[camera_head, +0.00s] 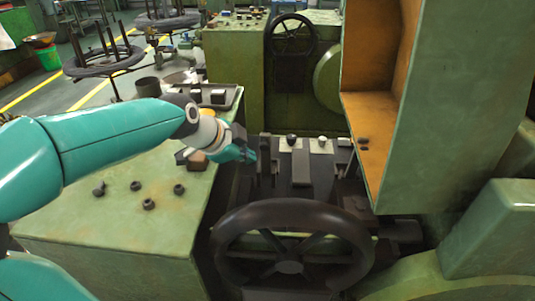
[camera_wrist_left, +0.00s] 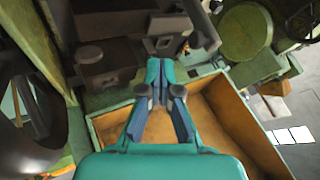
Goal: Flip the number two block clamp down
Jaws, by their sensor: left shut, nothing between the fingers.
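The machine bed in the head view holds dark clamp parts: an upright dark piece (camera_head: 265,155) at the left and a flat grey bar (camera_head: 300,168) to its right. I see no number that tells which is the number two block clamp. My left gripper (camera_head: 246,154) is shut and empty, just left of the upright piece; contact cannot be told. In the left wrist view my left gripper (camera_wrist_left: 160,66) points toward dark blocks (camera_wrist_left: 170,26) at the top. The arm partly hides the bed's left side. My right gripper is not in view.
A large dark handwheel (camera_head: 290,245) stands in front of the bed. A tall green cabinet with an orange inside (camera_head: 372,135) stands at the right. Several dark knobs (camera_head: 149,204) stick up from the green machine top (camera_head: 110,235) at the left.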

